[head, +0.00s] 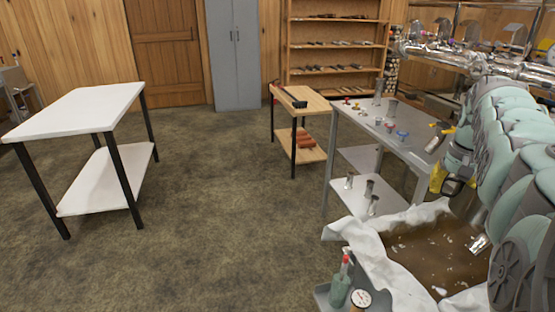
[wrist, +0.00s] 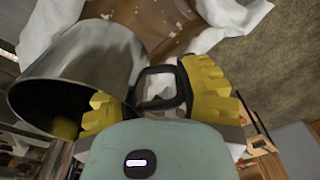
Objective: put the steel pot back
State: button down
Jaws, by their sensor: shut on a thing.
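The steel pot (wrist: 85,55) fills the left of the wrist view, its open mouth tilted toward the camera and the inside dark. Its black loop handle (wrist: 183,90) lies between the yellow fingers of my gripper (wrist: 155,95), which is shut on it. In the head view my gripper (head: 453,183) is at the right, beside the steel table and above the far side of the cloth-lined pan, with the black handle showing. I cannot make out the pot's body there; my arm covers much of that area.
White cloth (head: 385,248) lines a pan of brown liquid (head: 430,250). The steel table (head: 350,128) holds several small metal parts. A bottle (head: 341,286) and a dial gauge (head: 361,299) stand in front. A wooden cart (head: 308,96) and white table (head: 75,108) stand farther left, with open floor between.

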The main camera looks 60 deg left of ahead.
jog(key=shift+w+d+r, duration=0.2)
jog(key=shift+d+r, duration=0.15)
jog(key=shift+r, duration=0.15)
jog(key=shift+d+r+m+p, duration=0.3)
jog(key=shift+d+r+p, duration=0.2)
jog(key=shift+d, duration=0.15)
jog(key=shift+w+d+r, duration=0.1)
jog(key=shift+d+r, duration=0.2)
jog(key=shift+r, duration=0.2)
